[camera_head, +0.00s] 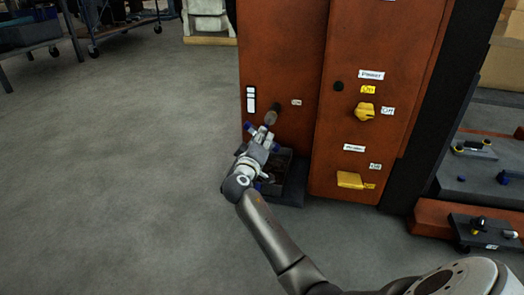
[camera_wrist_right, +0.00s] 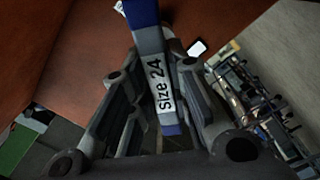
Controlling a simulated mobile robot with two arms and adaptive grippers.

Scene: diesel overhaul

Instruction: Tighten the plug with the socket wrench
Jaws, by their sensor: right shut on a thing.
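My right gripper (camera_head: 264,138) is in front of the lower part of the orange cabinet. It is shut on the socket wrench (camera_wrist_right: 161,85), a tool with a blue handle and a label reading "Size 24" in the right wrist view. In the head view a blue end of the wrench (camera_head: 249,128) sticks out beside the fingers. A brownish, round part, perhaps the plug (camera_head: 273,111), juts from the cabinet face just beyond the gripper. I cannot tell whether the wrench sits on it. My left gripper is not in view.
The orange cabinet (camera_head: 280,60) carries a yellow knob (camera_head: 365,111) and a yellow lever (camera_head: 350,180) on its right part. A dark open box (camera_head: 292,180) stands low at its foot, below the gripper. A bench with tools (camera_head: 480,180) is at right. The floor at left is clear.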

